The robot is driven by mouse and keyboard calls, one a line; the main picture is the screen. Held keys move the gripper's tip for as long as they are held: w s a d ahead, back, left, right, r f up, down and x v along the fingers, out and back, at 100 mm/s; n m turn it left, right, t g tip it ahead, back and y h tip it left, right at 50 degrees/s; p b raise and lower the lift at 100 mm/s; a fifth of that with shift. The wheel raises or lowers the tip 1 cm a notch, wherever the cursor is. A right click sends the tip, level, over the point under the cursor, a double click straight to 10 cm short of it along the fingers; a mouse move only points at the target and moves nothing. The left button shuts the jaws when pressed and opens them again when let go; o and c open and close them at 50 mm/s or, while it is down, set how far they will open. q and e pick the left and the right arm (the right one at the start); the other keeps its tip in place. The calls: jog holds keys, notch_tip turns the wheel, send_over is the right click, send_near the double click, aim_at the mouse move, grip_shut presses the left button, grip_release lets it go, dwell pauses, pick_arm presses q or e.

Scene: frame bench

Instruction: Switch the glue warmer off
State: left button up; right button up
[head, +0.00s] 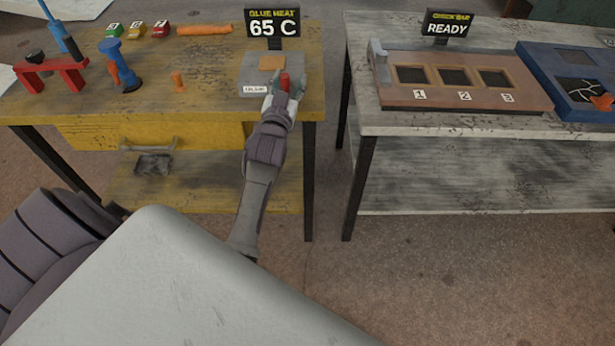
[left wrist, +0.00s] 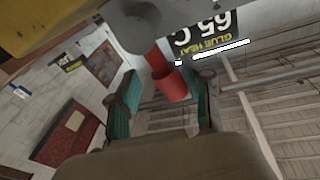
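The glue warmer (head: 257,70) is a grey box with an orange-brown pad on top and a small white label at its front, at the right end of the yellow bench. Its black sign (head: 273,23) reads "GLUE HEAT 65 C". A red lever (head: 284,81) stands at its right side. My left gripper (head: 285,94) is at this lever. In the left wrist view the red lever end (left wrist: 172,86) shows between the two teal-padded fingers, which are apart, nearer the right finger. Contact cannot be told. My right gripper is not in view.
The yellow bench (head: 200,95) also holds a red stand (head: 50,75), a blue tool (head: 120,68), several small coloured blocks and an orange roll (head: 205,29). Across a gap, a pale bench (head: 365,120) carries a three-window board (head: 455,95), a "READY" sign (head: 447,24) and a blue tray (head: 545,62).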

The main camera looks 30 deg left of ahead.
pick_arm(q)
jog(key=m, duration=0.2)
jog(key=w+d+m, duration=0.1)
jog(key=m, duration=0.1)
jog(key=d+f+m, duration=0.1)
jog(key=m, duration=0.1)
jog(key=shift+w+g+h, duration=0.15)
jog(key=shift+g+h, duration=0.25)
jog(key=b+v, duration=0.1)
jog(key=v, duration=1.3)
jog(key=s+d+f+g+h+p, duration=0.1)
jog(key=d+f+g+h+p, duration=0.1)
jog(key=f, duration=1)
jog(key=s+d+f+g+h+p, duration=0.1)
jog(key=d+f+g+p, duration=0.3)
jog(key=f, duration=0.9)
jog(key=shift+s+d+m+h, duration=0.4)
jog(key=shift+d+h, duration=0.4)
jog(key=shift+d, duration=0.35)
jog(key=shift+f, duration=0.1)
